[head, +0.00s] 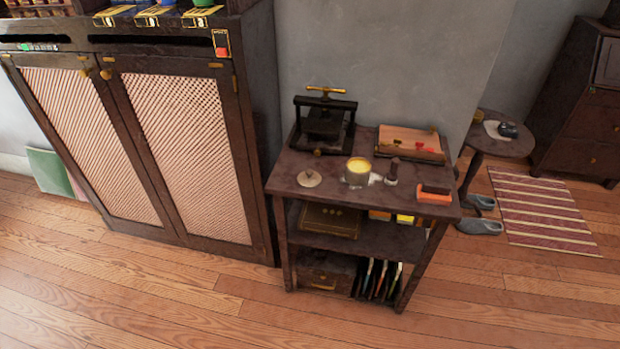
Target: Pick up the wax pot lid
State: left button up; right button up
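A small pale round lid with a knob on top (309,178) lies on the left part of the top of a dark wooden side table (325,194). To its right stands a small pot filled with yellow wax (358,169); its top is uncovered. The lid and the pot are apart, with bare tabletop between them. Neither of my grippers shows in the head view.
A black press with a brass handle (325,120) stands behind the lid. A wooden box (409,142), a dark stamp (393,171) and an orange-and-dark block (434,194) stand to the right. A tall cabinet (180,140) is on the left. The wooden floor (200,310) in front is clear.

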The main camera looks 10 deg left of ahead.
aim_at(309, 178)
jog(key=i+j+z, duration=0.35)
jog(key=j, duration=0.2)
jog(key=i+j+z, duration=0.2)
jog(key=j+z, duration=0.15)
jog(key=j, duration=0.3)
jog(key=i, duration=0.05)
